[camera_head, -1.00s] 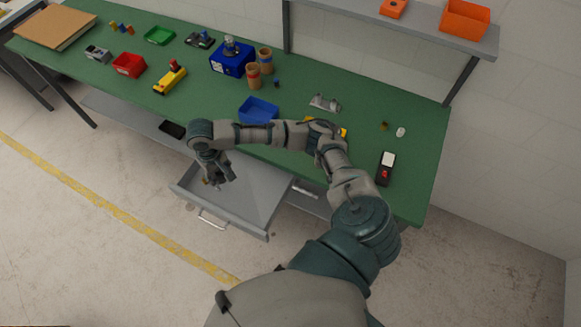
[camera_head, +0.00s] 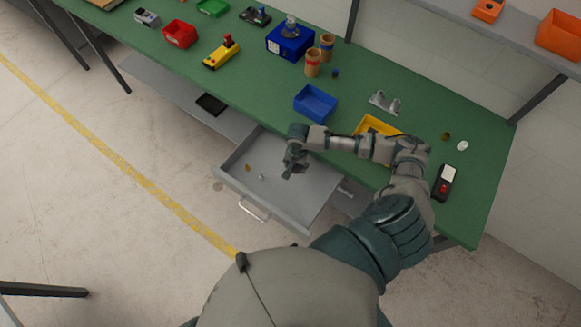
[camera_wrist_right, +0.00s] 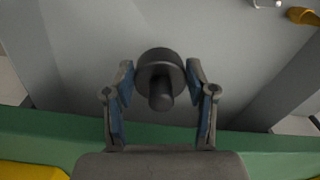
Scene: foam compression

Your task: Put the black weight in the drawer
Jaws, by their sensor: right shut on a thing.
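The black weight (camera_wrist_right: 160,75), a dark disc with a short knob, sits between the blue-padded fingers of my right gripper (camera_wrist_right: 160,88) in the right wrist view. My right gripper is shut on it. In the head view my right gripper (camera_head: 291,170) is over the open grey drawer (camera_head: 308,205), toward its back half. The weight is hard to make out there. The grey drawer floor fills much of the wrist view (camera_wrist_right: 90,60) behind the weight. I cannot tell the height of the weight above it. My left gripper is not in view.
A small brown item (camera_head: 247,168) and a small light item (camera_head: 262,177) lie in the drawer's left part. The green bench (camera_head: 345,130) stands behind the drawer, with a blue bin (camera_head: 315,103) and a yellow bin (camera_head: 377,126) near its front edge. The drawer's front part is clear.

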